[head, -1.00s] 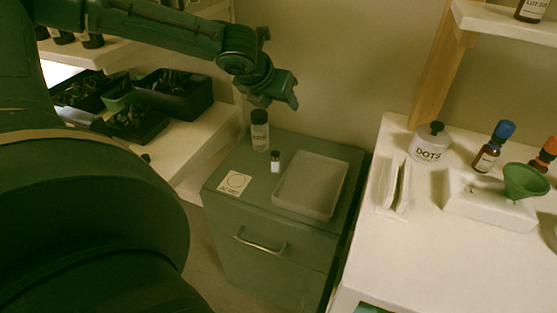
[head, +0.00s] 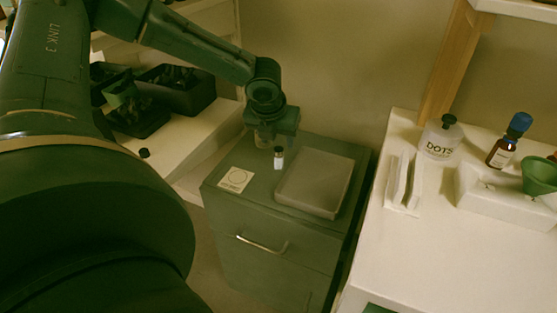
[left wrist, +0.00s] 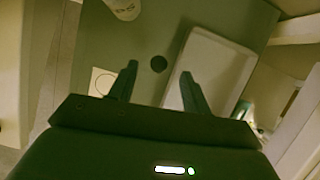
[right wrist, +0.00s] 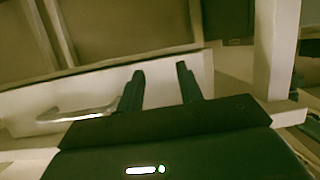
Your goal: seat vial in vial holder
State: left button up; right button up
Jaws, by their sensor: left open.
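The vial (head: 279,158) is small, with a white label and a dark cap, and stands upright on the green cabinet top (head: 222,199). My left gripper (head: 274,138) is open just above it in the head view. In the left wrist view the dark round cap (left wrist: 159,63) shows between the spread, empty fingertips. A white block (head: 512,206) with a green funnel (head: 540,177) stands on the right bench and may be the vial holder; I cannot be sure. My right gripper (right wrist: 160,78) shows only in its wrist view, open and empty, before a pale panel with a handle.
A shallow pale tray (head: 316,181) lies just right of the vial. A label card with a circle (head: 236,179) lies to its left. A larger bottle (left wrist: 122,6) stands behind. The right bench holds a DOTS bottle (head: 441,138) and a blue-capped bottle (head: 508,141).

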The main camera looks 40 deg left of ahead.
aim_at(278, 149)
pick_arm(q)
jog(key=x, duration=0.2)
jog(key=b+x, duration=0.1)
jog(key=x, duration=0.1)
jog(key=shift+s+f, duration=0.15)
jog(key=shift+s, duration=0.05)
jog(key=shift+c, duration=0.6)
grip_shut()
